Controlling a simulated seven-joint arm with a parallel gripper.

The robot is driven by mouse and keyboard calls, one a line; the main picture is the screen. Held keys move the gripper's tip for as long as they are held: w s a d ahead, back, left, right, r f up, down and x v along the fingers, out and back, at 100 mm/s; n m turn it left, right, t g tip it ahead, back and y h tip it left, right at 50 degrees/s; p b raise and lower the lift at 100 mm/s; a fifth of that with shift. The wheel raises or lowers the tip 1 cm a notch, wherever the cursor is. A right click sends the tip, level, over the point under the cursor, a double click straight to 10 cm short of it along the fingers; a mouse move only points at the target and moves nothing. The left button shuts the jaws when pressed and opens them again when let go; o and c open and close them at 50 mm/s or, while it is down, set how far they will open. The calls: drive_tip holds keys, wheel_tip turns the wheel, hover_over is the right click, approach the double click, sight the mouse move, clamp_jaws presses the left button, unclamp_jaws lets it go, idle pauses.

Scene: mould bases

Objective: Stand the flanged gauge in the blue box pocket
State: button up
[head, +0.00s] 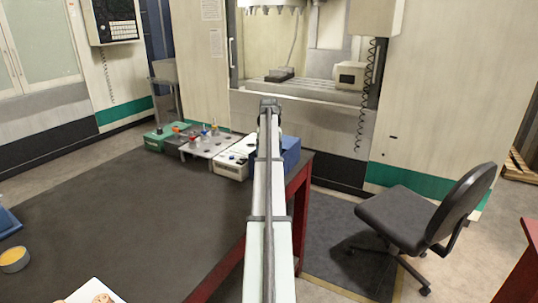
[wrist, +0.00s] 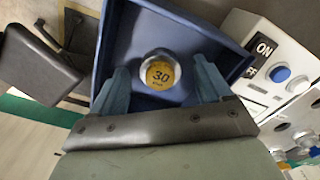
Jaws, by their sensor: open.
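The blue box (wrist: 118,40) fills the upper middle of the wrist view. In the head view the blue box (head: 291,150) shows at the table's far right corner, partly behind my arm. A round silver piece with a yellow top marked 30, which I take as the flanged gauge (wrist: 160,72), is seen end-on inside the box outline. Its flange and lower part cannot be made out. My gripper (wrist: 162,68) is open, with one blue-grey finger on each side of the gauge and gaps visible between. In the head view my arm hides the gripper and gauge.
A white ON/OFF switch box (wrist: 285,75) stands right beside the blue box in the wrist view. Along the table's back edge are a grey plate with coloured knobs (head: 205,144) and a green box (head: 155,140). A yellow-filled round tin (head: 14,260) is at left. The table's middle (head: 150,210) is clear.

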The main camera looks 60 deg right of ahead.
drive_tip(key=shift+r, duration=0.1)
wheel_tip(320, 180, up, 14)
idle(0.5)
drive_tip(key=shift+f, duration=0.2)
